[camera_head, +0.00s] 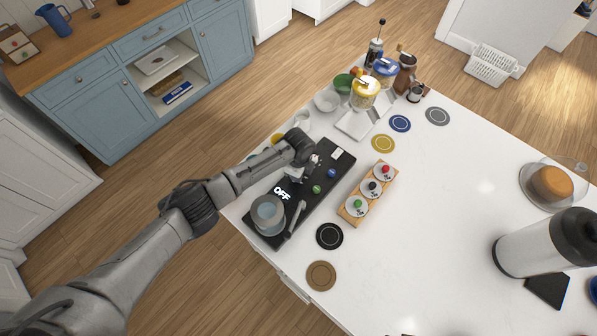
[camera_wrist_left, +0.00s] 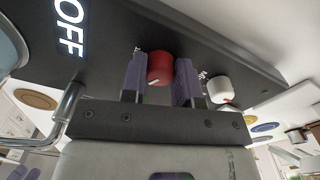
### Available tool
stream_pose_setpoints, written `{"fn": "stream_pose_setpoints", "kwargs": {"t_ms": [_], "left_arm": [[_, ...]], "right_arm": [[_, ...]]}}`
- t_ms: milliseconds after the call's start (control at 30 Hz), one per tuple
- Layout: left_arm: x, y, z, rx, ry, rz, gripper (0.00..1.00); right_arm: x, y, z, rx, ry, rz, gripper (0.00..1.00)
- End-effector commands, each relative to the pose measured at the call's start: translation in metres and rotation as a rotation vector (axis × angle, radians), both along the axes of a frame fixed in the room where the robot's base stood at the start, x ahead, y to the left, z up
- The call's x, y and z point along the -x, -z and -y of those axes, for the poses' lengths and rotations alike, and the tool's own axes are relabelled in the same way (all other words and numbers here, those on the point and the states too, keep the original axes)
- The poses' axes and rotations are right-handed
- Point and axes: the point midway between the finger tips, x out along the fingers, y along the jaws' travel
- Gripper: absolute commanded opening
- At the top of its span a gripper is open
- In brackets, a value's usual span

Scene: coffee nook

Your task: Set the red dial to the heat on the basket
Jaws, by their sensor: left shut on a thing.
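The red dial (camera_wrist_left: 160,67) sits on the dark panel between my left gripper's (camera_wrist_left: 160,76) two purple-padded fingers in the left wrist view. A small light mark shows at its lower edge. In the head view my left gripper (camera_head: 293,170) is low over the black appliance (camera_head: 318,208) and hides the red dial. A lit OFF sign (camera_head: 282,193) shows on the panel; it also shows in the left wrist view (camera_wrist_left: 70,27). A white laundry-style basket (camera_head: 491,65) stands on the floor at the back right; no heat marking on it is readable.
A white dial (camera_wrist_left: 222,90) is just right of my fingers in the left wrist view. A glass pot (camera_head: 267,212) stands at the appliance's near end. A green knob (camera_head: 316,189), blue knob (camera_head: 332,173) and wooden rack (camera_head: 352,215) are close by. The counter's right middle is clear.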

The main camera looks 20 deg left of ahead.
Motion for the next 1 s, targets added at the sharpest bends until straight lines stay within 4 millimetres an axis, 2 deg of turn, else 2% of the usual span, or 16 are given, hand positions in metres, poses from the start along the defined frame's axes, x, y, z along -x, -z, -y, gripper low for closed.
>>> {"fn": "stream_pose_setpoints", "kwargs": {"t_ms": [300,333,600,867,1000], "left_arm": [[-0.001,-0.002,0.001,0.002,0.001,0.001,0.05],[-0.001,-0.002,0.001,0.002,0.001,0.001,0.29],[0.000,-0.001,0.001,0.001,0.001,0.001,0.54],[0.000,-0.002,0.000,0.001,0.000,0.001,0.54],[-0.001,-0.014,0.000,0.002,0.001,0.003,0.54]], "right_arm": [[0.000,0.000,-0.002,-0.007,0.005,0.000,0.43],[0.000,0.000,-0.002,-0.008,0.005,0.000,0.43],[0.000,0.000,-0.002,-0.007,0.005,0.000,0.43],[0.000,0.000,-0.001,-0.002,0.002,0.000,0.43],[0.000,-0.001,0.001,0.002,-0.001,0.000,0.43]]}}
